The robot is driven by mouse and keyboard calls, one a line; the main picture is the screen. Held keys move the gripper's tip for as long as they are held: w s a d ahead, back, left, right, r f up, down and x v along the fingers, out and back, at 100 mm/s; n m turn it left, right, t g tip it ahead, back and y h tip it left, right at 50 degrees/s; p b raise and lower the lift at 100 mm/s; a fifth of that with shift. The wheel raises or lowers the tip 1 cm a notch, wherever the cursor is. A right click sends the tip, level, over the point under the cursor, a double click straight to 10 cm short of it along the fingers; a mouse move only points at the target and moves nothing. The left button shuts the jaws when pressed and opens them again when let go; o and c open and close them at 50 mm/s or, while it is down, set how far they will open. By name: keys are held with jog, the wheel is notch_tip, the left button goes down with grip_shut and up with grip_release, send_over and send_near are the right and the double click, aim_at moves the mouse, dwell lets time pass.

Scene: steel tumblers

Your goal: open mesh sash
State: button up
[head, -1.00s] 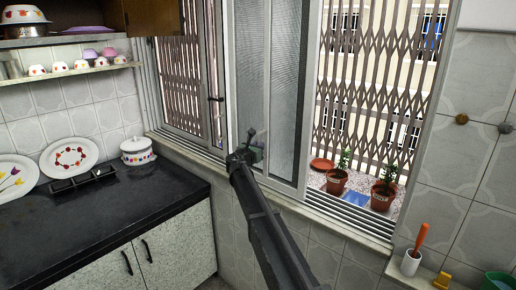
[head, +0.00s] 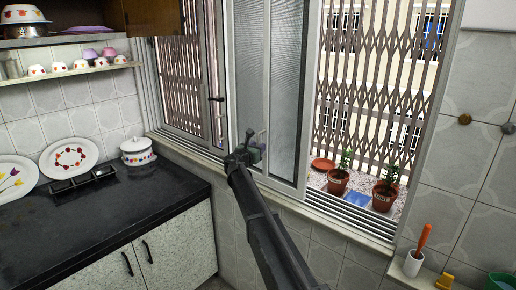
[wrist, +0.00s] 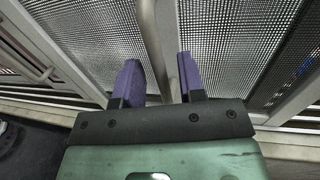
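The mesh sash (head: 287,90) is a grey screen in a pale frame, standing upright in the middle of the window. My gripper (head: 257,138) is in front of its lower part, at the left side of the mesh. In the wrist view, mesh (wrist: 225,35) fills the upper right, and more mesh shows at the upper left. My gripper (wrist: 160,78) has two purple fingers set apart, with a pale upright bar (wrist: 150,40) between them. A gap shows beside each finger. Whether the fingers touch the bar is unclear.
Right of the sash the window is open, showing a folding grille (head: 375,110), two potted plants (head: 337,182) and the lower tracks (head: 345,212). A black counter (head: 100,230) with plates and a lidded pot (head: 137,151) is at left.

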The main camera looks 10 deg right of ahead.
jog(key=v, duration=1)
jog(key=s+d+f+m+g+y, duration=0.1)
jog(key=s+d+f+m+g, duration=0.3)
jog(key=s+m, duration=0.4)
jog(key=s+d+f+m+g+y, duration=0.1)
jog(key=s+f+m+g, duration=0.4)
jog(key=s+m, duration=0.4)
jog(key=s+d+f+m+g+y, duration=0.1)
jog(key=s+f+m+y, duration=0.3)
jog(key=s, duration=1)
jog(key=s+d+f+m+g+y, duration=0.1)
jog(key=s+f+m+g+y, duration=0.3)
jog(key=s, duration=1)
jog(key=m+y, duration=0.1)
jog(key=m, duration=0.2)
jog(key=shift+s+d, duration=0.15)
jog(key=shift+s, duration=0.2)
